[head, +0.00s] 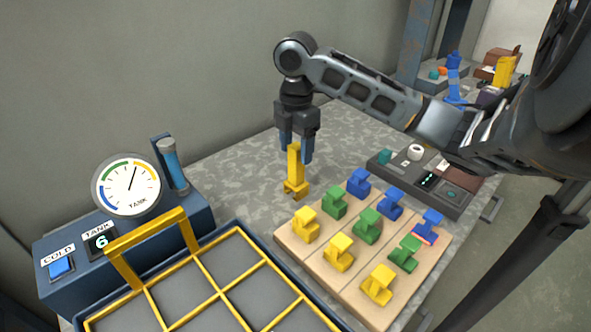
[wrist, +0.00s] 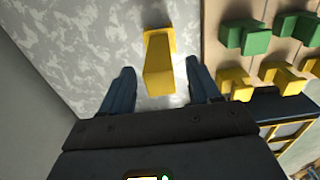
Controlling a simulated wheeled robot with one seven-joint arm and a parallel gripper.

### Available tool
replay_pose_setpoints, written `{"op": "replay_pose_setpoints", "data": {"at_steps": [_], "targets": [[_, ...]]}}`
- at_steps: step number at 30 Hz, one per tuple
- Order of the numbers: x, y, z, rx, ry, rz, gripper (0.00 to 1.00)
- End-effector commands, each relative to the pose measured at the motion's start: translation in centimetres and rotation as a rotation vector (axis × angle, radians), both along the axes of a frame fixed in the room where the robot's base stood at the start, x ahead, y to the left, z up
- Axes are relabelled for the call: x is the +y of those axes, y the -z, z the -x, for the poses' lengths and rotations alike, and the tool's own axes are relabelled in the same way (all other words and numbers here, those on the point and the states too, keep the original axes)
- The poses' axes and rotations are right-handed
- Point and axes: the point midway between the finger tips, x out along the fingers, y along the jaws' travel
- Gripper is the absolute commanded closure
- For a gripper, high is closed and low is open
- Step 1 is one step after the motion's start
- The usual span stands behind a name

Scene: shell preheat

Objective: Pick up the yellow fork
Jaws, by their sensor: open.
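The yellow fork (head: 295,172) stands upright on the grey speckled table, beyond the wooden board. My gripper (head: 296,152) is above it, pointing down, with its two blue fingers open around the fork's upper part. In the wrist view the fork (wrist: 158,66) lies between the two fingertips of my gripper (wrist: 161,75), with a gap visible on each side. The fingers do not appear to touch it.
A wooden board (head: 284,238) with several yellow, green and blue pieces stands near the fork. A tank (head: 236,222) with a yellow grid is at front left, beside a gauge (head: 134,184). A dark tray (head: 455,206) lies to the right. Bare table surrounds the fork.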

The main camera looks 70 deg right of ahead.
Motion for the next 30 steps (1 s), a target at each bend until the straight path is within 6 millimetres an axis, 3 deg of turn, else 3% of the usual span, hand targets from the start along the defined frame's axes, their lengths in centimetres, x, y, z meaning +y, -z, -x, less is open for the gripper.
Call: {"op": "replay_pose_setpoints", "data": {"at_steps": [6,14,30], "targets": [[0.0,2.3,0.0,0.0,0.0,-0.001,0.38],[0.0,2.5,0.0,-0.001,0.0,0.0,0.38],[0.0,2.5,0.0,-0.001,0.0,0.0,0.9]]}}
